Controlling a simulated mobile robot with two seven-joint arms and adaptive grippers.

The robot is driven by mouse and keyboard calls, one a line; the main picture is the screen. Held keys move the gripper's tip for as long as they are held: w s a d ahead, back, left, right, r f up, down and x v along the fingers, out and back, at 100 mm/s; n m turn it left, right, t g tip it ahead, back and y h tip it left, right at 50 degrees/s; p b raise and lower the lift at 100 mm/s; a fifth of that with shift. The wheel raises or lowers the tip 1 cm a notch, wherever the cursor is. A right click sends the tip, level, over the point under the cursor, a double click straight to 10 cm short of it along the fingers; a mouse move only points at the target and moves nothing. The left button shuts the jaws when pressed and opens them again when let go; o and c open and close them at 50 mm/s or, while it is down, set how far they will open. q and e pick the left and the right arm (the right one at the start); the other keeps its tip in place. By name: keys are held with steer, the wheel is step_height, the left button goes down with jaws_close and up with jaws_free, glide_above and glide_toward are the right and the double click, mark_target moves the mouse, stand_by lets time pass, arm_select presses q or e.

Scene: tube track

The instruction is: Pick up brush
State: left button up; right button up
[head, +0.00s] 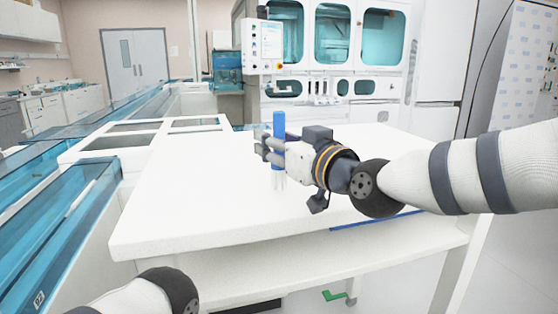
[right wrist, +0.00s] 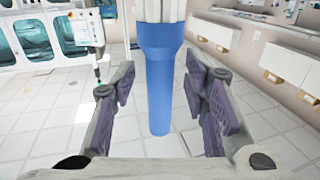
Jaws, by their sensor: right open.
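The brush (head: 279,124) stands upright over the white table, with a blue upper part and a pale lower part. In the right wrist view its blue part (right wrist: 161,85) lies between the fingers, with the white part at the top edge. My right gripper (head: 270,150) is level with the blue part and reaches in from the right. It is open, with a gap on each side of the brush in the right wrist view (right wrist: 165,110). The fingers partly hide the brush in the head view. My left gripper is out of view.
The white table (head: 190,205) is largely bare around the brush. A white frame with rectangular openings (head: 157,140) adjoins it at the back left. Blue-covered tracks (head: 75,205) run along the left. A large white machine (head: 335,60) stands behind. A green piece (head: 335,296) shows below the tabletop.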

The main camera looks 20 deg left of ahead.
steer(key=shift+r, duration=0.1)
jaws_close()
